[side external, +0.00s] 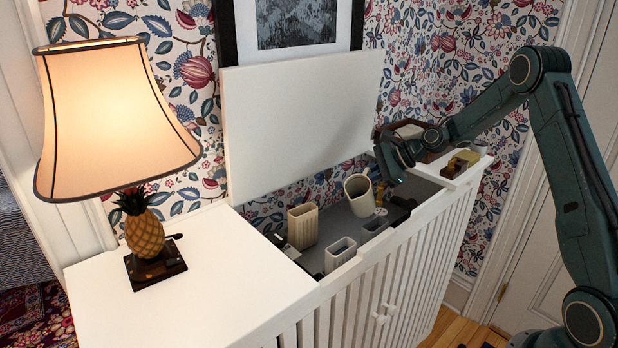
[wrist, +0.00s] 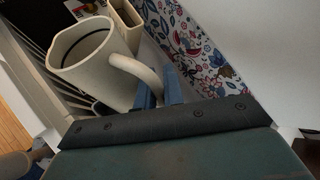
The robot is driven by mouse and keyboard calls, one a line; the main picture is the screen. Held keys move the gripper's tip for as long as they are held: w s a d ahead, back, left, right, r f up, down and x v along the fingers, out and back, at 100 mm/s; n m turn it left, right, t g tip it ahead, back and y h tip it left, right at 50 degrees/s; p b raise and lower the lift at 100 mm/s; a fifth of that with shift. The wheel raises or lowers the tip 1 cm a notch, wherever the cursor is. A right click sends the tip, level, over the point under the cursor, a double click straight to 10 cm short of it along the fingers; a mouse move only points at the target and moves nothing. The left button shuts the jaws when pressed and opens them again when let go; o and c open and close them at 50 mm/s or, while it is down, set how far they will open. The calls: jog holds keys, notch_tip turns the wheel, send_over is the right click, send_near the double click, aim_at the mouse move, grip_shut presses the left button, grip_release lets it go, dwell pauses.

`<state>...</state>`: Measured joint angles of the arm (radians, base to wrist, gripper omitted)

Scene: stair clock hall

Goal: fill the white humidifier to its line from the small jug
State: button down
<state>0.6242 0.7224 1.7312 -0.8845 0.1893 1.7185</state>
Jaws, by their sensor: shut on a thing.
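A cream jug (side external: 361,200) is above the grey floor inside the open cabinet, leaning a little to the left. In the wrist view the jug (wrist: 112,77) shows its open mouth, a dark ring inside and a loop handle. My gripper (wrist: 160,94) is shut on the handle; it also shows in the side view (side external: 385,190), right of the jug. A white, ribbed, open-topped container (side external: 341,256), which looks like the humidifier, stands front left of the jug. No fill line is readable on it. Whether the jug holds water is unclear.
A taller beige ribbed container (side external: 302,228) stands left of the jug. The white cabinet's raised lid (side external: 300,105) leans at the back. A pineapple lamp (side external: 145,235) stands on the closed left top. Small items sit at the right end (side external: 461,162).

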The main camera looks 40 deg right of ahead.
jog(key=shift+d, duration=0.15)
jog(key=shift+w+d+f+m+g+y+b, duration=0.1)
jog(key=shift+w+d+f+m+y, duration=0.1)
jog(key=shift+d+f+m+y, duration=0.35)
jog(key=shift+w+d+f+m+g+y+b, duration=0.1)
jog(key=shift+w+d+f+m+y, duration=0.2)
jog(key=shift+d+m+y, duration=0.45)
jog(key=shift+w+d+f+m+g+y+b, duration=0.15)
jog(key=shift+d+f+m+y, duration=0.2)
jog(key=shift+y, duration=0.55)
jog(key=shift+d, duration=0.1)
notch_tip(320, 180, up, 6)
dwell(0.4)
